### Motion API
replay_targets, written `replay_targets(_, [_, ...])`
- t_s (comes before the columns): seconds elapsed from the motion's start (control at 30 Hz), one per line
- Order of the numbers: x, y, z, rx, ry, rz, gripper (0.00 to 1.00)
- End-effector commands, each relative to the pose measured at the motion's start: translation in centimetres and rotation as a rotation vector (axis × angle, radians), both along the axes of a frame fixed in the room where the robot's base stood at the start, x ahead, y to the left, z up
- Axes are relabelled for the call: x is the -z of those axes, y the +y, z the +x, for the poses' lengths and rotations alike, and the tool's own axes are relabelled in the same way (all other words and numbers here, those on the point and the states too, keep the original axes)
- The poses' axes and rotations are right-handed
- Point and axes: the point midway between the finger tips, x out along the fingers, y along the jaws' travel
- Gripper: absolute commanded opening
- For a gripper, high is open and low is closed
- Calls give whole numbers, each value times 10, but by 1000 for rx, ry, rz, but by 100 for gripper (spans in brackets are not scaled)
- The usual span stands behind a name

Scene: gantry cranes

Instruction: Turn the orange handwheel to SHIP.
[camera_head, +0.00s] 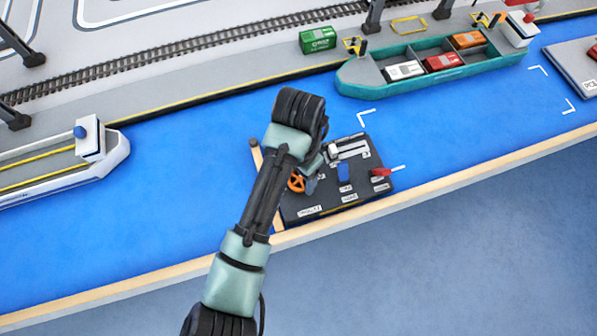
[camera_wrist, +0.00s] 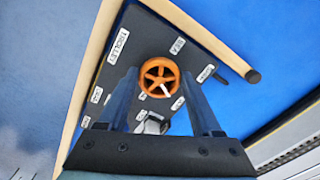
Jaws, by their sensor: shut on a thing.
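The orange handwheel (camera_head: 296,183) sits at the left of a dark control panel (camera_head: 330,207), partly behind my arm. In the wrist view the whole wheel (camera_wrist: 148,69) shows, with spokes and a white mark on its lower right part. Small white labels surround it; one above right (camera_wrist: 177,46) is too small to read surely, another reads like TROLLEY (camera_wrist: 117,45). My gripper (camera_wrist: 160,73) is shut on the handwheel, one dark finger at each side of the rim. In the head view the fingers are mostly hidden by my wrist.
The panel also carries a blue control (camera_head: 344,173), a red lever (camera_head: 380,172) and a grey-white part (camera_head: 348,148). A wooden edge (camera_head: 420,190) runs along the blue water. A teal ship (camera_head: 400,88) with containers and a white ship (camera_head: 60,165) lie farther off.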

Motion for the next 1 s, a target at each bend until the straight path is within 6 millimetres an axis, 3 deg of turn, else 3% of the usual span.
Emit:
replay_targets(0.37, [-5, -3, -2, -195, 6, -3, 11])
replay_targets(1.0, [-4, -4, -2, -774, 3, 0, 11])
